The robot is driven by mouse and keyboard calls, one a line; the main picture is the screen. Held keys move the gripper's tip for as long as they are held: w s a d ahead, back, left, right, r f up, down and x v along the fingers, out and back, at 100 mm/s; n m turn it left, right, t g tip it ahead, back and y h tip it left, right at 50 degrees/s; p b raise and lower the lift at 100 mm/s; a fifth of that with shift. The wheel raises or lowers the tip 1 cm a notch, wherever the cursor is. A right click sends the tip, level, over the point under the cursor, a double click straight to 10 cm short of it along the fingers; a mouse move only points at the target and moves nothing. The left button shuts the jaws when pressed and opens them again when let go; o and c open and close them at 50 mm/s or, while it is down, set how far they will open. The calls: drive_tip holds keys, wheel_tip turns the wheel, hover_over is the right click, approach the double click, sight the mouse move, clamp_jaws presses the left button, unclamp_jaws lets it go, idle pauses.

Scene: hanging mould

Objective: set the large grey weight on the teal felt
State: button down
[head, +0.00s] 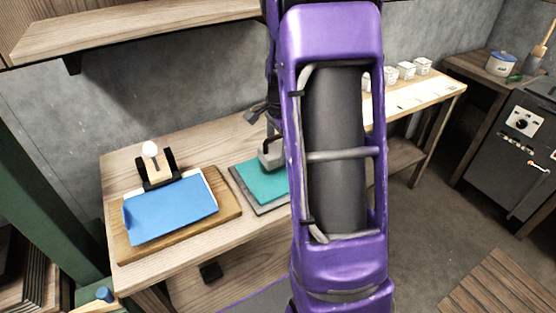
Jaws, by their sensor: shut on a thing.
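The teal felt (261,182) lies on a grey mat at the right part of the wooden table, partly hidden behind my purple arm. The large grey weight (270,157) shows beside my arm, over the far edge of the teal felt. I cannot tell whether it touches the felt or is held just above it. My gripper (272,136) is shut on the weight. Its fingers are mostly hidden by the arm.
A wooden board (228,205) with a blue sheet (170,209) lies at the table's left. A black holder (157,180) with a white ball stands behind the sheet. A shelf (130,28) hangs above. White cups (406,71) stand on a far table at right.

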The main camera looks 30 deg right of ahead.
sight(277, 158)
drive_tip(key=shift+f, duration=1.95)
drive_tip(key=shift+f+b, duration=0.1)
drive_tip(key=shift+b, duration=0.2)
unclamp_jaws()
drive_tip(key=shift+f, duration=0.1)
drive_tip(key=r, duration=0.4)
drive_tip(key=s+r+p, duration=0.1)
drive_tip(key=r, duration=0.7)
drive_tip(key=shift+s+r, duration=0.15)
